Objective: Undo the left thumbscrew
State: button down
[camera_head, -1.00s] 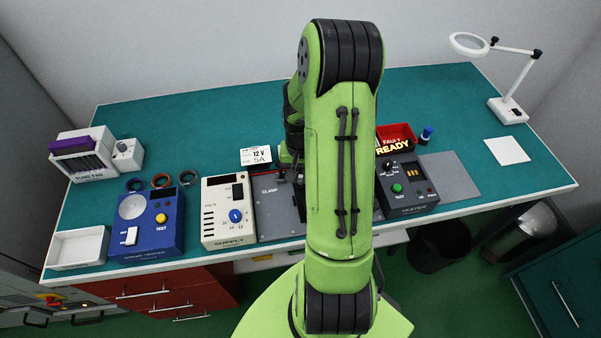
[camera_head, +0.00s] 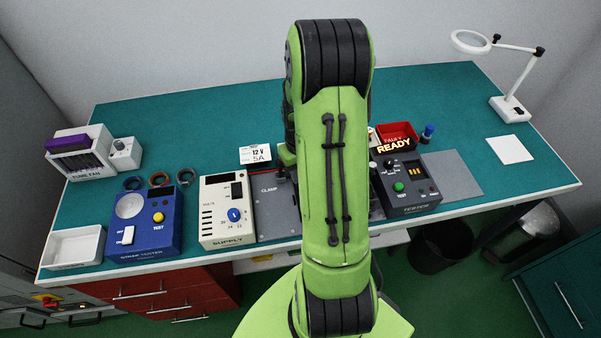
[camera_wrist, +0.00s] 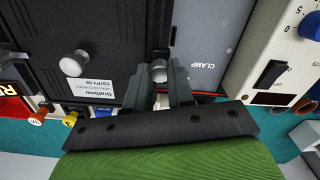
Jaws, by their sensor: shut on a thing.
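In the wrist view, a dark module (camera_wrist: 105,35) with a white label reading "C97P1-59" fills the upper left. One silver thumbscrew (camera_wrist: 158,69) sits at its right edge, beside the grey clamp plate (camera_wrist: 212,50). My gripper (camera_wrist: 158,82) is shut on this thumbscrew, one finger on each side. The fingers hide part of the screw. A second silver thumbscrew (camera_wrist: 75,63) stands free on the module further left. In the head view my arm hides the gripper, the module and both screws; the clamp plate (camera_head: 270,212) shows left of my arm.
The supply box (camera_head: 227,210) stands left of the clamp plate, with the blue tester (camera_head: 150,225) beyond it. The back of the teal bench (camera_head: 215,110) is clear.

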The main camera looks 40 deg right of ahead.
jog(key=n+b, duration=0.1)
jog(key=n, duration=0.5)
jog(key=shift+n+b, duration=0.3)
jog(key=n+b, duration=0.1)
jog(key=n, duration=0.4)
jog(key=shift+n, duration=0.4)
jog(key=c, duration=1)
grip_release()
notch_tip(320, 180, up, 16)
jog(key=shift+f+p, duration=0.1)
jog(key=shift+p, duration=1.1)
